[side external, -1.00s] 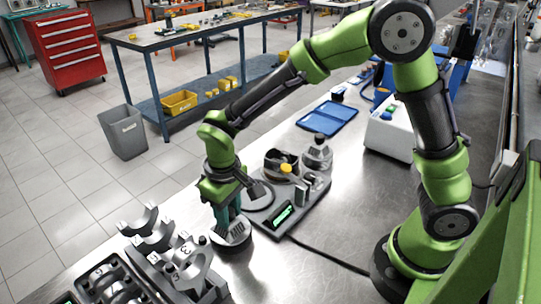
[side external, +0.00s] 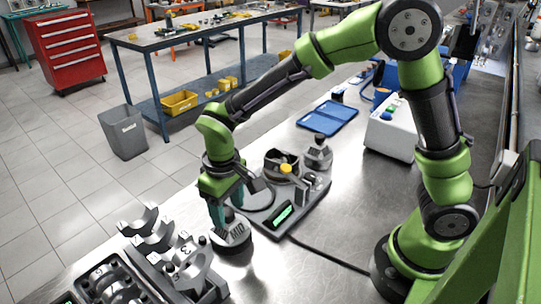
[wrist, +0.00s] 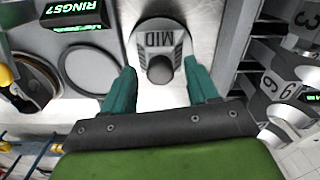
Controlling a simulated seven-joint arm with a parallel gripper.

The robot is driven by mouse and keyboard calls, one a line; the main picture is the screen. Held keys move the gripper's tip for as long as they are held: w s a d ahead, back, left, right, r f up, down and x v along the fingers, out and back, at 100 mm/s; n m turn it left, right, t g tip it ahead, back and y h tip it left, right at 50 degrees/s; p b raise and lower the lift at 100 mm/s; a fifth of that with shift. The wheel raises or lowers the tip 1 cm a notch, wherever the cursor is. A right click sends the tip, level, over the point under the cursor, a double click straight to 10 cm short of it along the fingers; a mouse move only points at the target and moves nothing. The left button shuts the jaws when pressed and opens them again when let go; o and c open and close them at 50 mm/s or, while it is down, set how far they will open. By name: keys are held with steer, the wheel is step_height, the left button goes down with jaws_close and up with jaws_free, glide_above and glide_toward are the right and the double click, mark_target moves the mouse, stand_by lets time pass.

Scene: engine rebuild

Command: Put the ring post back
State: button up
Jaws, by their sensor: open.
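The ring post (side external: 231,236), a grey piece with a round base marked MID and a dark knob, stands upright on the metal bench, left of the black station plate. It also shows in the wrist view (wrist: 157,38). My gripper (side external: 229,212) is open just above it, teal fingers spread. In the wrist view my gripper (wrist: 161,88) has one finger on each side of the knob, with gaps. The plate (side external: 284,233) carries a flat round disc (side external: 254,195), a dark cup (side external: 282,163), a grey knobbed piece (side external: 317,153) and a lit green display (side external: 283,215).
A dark rack (side external: 164,276) with numbered grey curved parts stands close at the front left. A black cable (side external: 330,257) runs from the plate toward my base. A blue tray (side external: 328,117) and a white box (side external: 390,137) lie farther back. Bare bench lies right of the plate.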

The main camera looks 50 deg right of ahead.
step_height(320, 180, up, 10)
steer(key=s+d+r+m+t+y, duration=0.1)
steer(key=s+d+r+m+t, duration=0.1)
steer(key=s+d, duration=0.4)
steer(key=s+d+r+m+t+y, duration=0.1)
steer(key=s+d+r+m+t, duration=0.2)
steer(key=s+d+t, duration=0.2)
steer(key=shift+s+d+r+m, duration=0.35)
steer(key=shift+s+d, duration=0.5)
steer(key=shift+d, duration=0.25)
